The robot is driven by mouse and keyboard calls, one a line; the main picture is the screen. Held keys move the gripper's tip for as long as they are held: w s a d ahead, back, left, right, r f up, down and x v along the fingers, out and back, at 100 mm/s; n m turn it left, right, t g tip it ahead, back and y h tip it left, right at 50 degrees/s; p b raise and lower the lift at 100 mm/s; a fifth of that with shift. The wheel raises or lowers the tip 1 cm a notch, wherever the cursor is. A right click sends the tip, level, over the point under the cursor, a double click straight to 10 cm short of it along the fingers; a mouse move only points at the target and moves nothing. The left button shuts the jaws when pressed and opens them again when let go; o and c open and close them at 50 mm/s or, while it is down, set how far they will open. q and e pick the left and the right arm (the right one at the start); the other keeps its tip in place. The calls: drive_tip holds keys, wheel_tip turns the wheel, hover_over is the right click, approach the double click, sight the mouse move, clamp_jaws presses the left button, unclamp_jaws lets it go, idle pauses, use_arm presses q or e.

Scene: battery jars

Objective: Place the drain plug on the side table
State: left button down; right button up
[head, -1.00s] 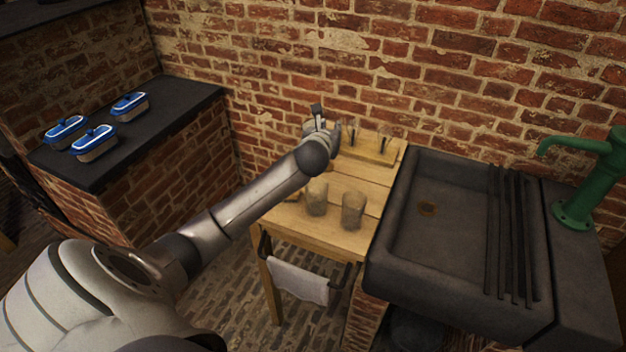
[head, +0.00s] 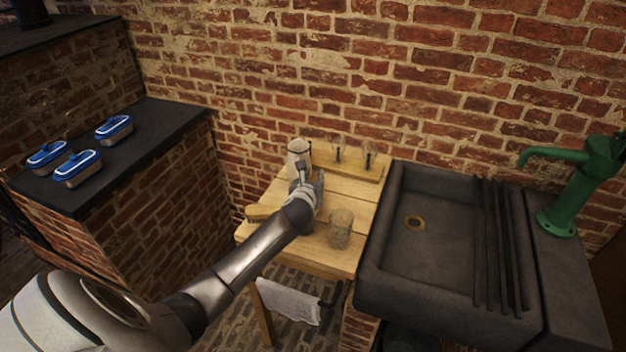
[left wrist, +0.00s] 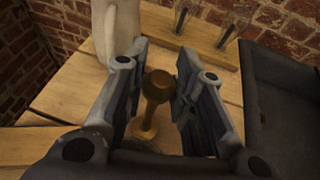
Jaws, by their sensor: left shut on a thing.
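The drain plug (left wrist: 157,86) is a brass-brown piece with a round knob and a wider lower end, seen in the left wrist view. My left gripper (left wrist: 160,95) is shut on it, with one finger on each side. In the head view the left gripper (head: 305,176) is above the wooden side table (head: 345,193), and the plug is not clearly visible there. Whether the plug's lower end touches the tabletop cannot be told. My right gripper is not in view.
On the table, a pale jar (head: 299,152) stands behind the gripper, a wooden rack (head: 350,169) at the back and a glass jar (head: 340,230) at front right. A dark sink (head: 440,265) adjoins on the right. Blue-lidded boxes (head: 77,166) sit on the left counter.

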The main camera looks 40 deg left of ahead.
use_arm(q)
drive_tip(key=c, duration=1.7)
unclamp_jaws()
drive_tip(key=shift+f, duration=0.1)
drive_tip(key=o, duration=0.5)
drive_tip(key=shift+s+r, duration=0.15)
drive_tip(key=shift+r, duration=0.05)
drive_tip(key=v, duration=1.1)
drive_tip(key=shift+s+b, duration=0.35)
drive_tip(key=shift+d+r, duration=0.15)
